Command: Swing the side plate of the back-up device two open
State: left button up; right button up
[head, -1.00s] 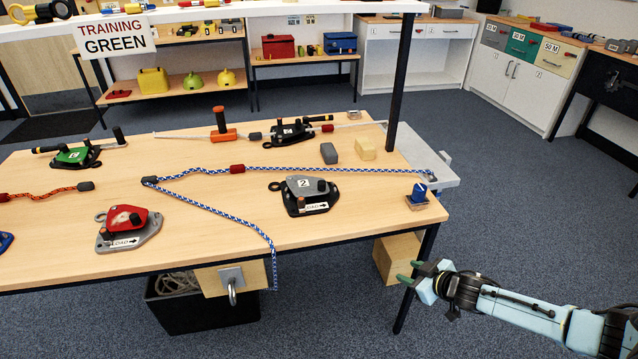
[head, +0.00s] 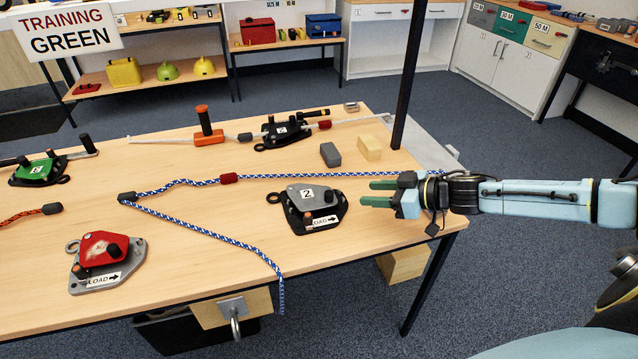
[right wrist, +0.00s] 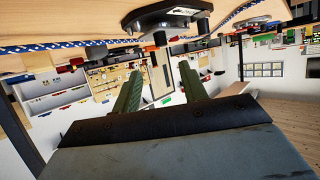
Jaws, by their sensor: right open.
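The back-up device two (head: 312,207) has a grey side plate marked "2" over a black base, with black knobs and a "LOAD" arrow label. It lies on the wooden table, and its side plate appears to lie over the base. It also shows at the top of the right wrist view (right wrist: 165,18). My right gripper (head: 370,193) is open and empty, just right of the device and apart from it. Its two green fingers point left toward it, and they also show in the right wrist view (right wrist: 160,95). My left gripper is not in view.
A blue-and-white rope (head: 200,231) runs behind the device and down over the front edge. A grey block (head: 330,155) and a yellow block (head: 369,148) sit behind it. A red device (head: 104,255) lies left. A black post (head: 408,75) rises at the table's right end.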

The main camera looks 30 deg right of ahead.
aim_at(331, 193)
jog(key=shift+x, duration=1)
jog(key=b+x, duration=0.1)
jog(key=x, duration=0.8)
jog(key=shift+w+a+f, duration=0.15)
jog(key=shift+w+a, duration=0.05)
jog(key=shift+a, duration=0.05)
jog(key=shift+w+a+f+b, duration=0.2)
jog(key=shift+w+a+b, duration=0.1)
jog(key=shift+w, duration=0.15)
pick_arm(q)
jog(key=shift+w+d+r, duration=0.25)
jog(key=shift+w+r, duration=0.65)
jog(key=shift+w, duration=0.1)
pick_arm(e)
grip_shut()
